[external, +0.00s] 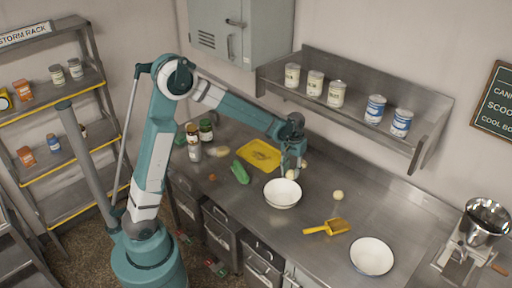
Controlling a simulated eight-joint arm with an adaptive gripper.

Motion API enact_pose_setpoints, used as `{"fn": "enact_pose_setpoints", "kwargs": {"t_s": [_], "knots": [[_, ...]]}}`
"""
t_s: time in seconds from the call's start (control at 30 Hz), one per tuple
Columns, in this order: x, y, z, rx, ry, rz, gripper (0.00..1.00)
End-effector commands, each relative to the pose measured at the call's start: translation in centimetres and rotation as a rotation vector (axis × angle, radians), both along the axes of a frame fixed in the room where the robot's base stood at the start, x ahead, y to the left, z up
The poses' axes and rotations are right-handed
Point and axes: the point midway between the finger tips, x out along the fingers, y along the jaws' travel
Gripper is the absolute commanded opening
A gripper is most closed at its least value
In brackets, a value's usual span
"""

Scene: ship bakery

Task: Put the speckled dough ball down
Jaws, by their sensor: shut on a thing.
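My gripper (291,171) points down above the steel counter, at the back edge of a white bowl (282,203). It is shut on a pale dough ball (290,175), which shows at its fingertips just above or behind the bowl's rim. The speckles are too small to make out. I cannot tell whether the ball touches the bowl. Another pale ball (338,195) lies on the counter to the right of the bowl. A small pale thing (304,164) shows just right of my gripper, partly hidden.
A yellow tray (262,151) and a green object (240,173) lie left of the bowl. A yellow scoop (328,227) and a white dish (371,257) lie to the right. Cans (206,130) stand at the left end. A wall shelf (345,110) overhangs the back. Bare counter shows between these.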

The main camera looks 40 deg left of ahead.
Motion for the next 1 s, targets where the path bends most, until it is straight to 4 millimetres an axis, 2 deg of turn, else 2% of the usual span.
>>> {"fn": "enact_pose_setpoints", "kwargs": {"t_s": [0.1,0.2,0.6,0.87,1.0], "knots": [[0.5,2.2,-0.4,0.0,0.0,-0.053,0.19],[0.7,3.7,-0.9,0.0,0.0,-0.085,0.19],[1.4,8.3,-3.2,0.0,0.0,-0.133,0.19],[0.3,11.5,-0.6,0.0,0.0,0.01,0.19],[-0.6,13.8,0.9,0.0,0.0,0.108,0.19]]}}
